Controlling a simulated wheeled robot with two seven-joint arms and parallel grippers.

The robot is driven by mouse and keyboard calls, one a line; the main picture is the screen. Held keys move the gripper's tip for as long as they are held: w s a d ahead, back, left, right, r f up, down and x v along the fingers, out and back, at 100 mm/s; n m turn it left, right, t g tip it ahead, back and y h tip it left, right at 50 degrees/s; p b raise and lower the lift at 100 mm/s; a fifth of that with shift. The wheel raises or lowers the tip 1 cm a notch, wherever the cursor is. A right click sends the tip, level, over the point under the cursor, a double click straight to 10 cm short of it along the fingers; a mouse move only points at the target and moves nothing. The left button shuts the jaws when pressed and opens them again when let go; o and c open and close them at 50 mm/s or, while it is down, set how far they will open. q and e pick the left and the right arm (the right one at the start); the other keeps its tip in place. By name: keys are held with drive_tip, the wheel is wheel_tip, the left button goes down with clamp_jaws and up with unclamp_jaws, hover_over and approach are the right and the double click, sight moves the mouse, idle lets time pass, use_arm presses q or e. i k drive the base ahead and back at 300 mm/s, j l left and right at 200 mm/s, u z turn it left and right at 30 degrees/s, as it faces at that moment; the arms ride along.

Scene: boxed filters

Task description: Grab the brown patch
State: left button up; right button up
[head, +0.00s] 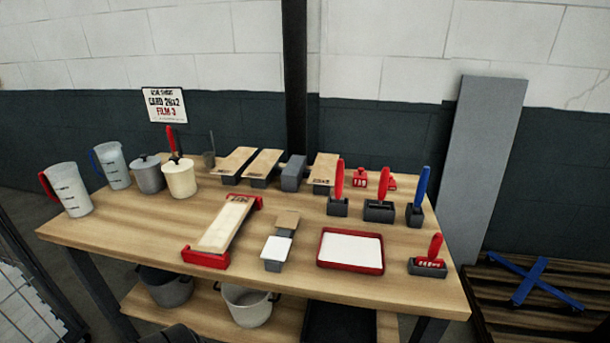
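The brown patch (287,220) is a small tan square. It lies on top of a grey block near the middle of the wooden table (345,292). A white square patch (277,248) lies on a similar grey block just in front of it. Neither of my grippers shows in the head view, and nothing touches the brown patch.
Left of the patch is a long board in a red holder (205,259); right is a red tray (351,262) with a white sheet. Behind stand boards on blocks (236,160) and red-handled tools (338,180). Jugs (70,190) and pots (180,180) stand at left.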

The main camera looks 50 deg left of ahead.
sight(287, 220)
drive_tip(key=u, duration=1.6)
